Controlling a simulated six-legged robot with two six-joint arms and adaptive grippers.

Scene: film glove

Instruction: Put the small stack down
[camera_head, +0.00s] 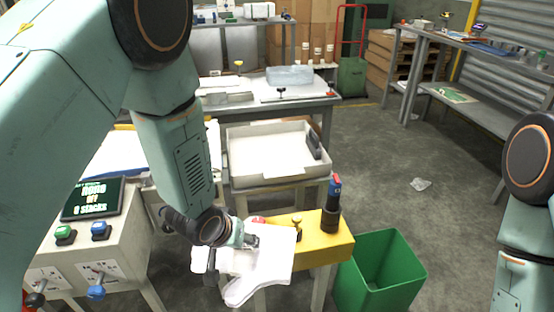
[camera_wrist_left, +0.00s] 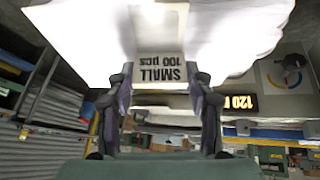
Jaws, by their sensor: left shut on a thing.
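The small stack is a white, floppy bundle (camera_head: 262,268) low in the middle of the head view. In the left wrist view the white stack (camera_wrist_left: 225,35) fills the top, with a paper band reading "SMALL 100 pcs" (camera_wrist_left: 160,72), upside down. My left gripper (camera_head: 240,241) is shut on the stack, with a finger at each side of the band. The stack overlaps the left end of a yellow bench (camera_head: 325,250) in the picture; I cannot tell whether it touches it. My right arm shows at the right edge, but its gripper is outside the view.
A pale tray (camera_head: 240,180) with a dark object at its right side stands behind. A blue-and-red-topped tool (camera_head: 332,190) stands on the yellow bench. A green bin (camera_head: 405,285) stands to the right. A button console (camera_head: 125,250) with a screen (camera_head: 93,199) reading "0 STACKS" stands left.

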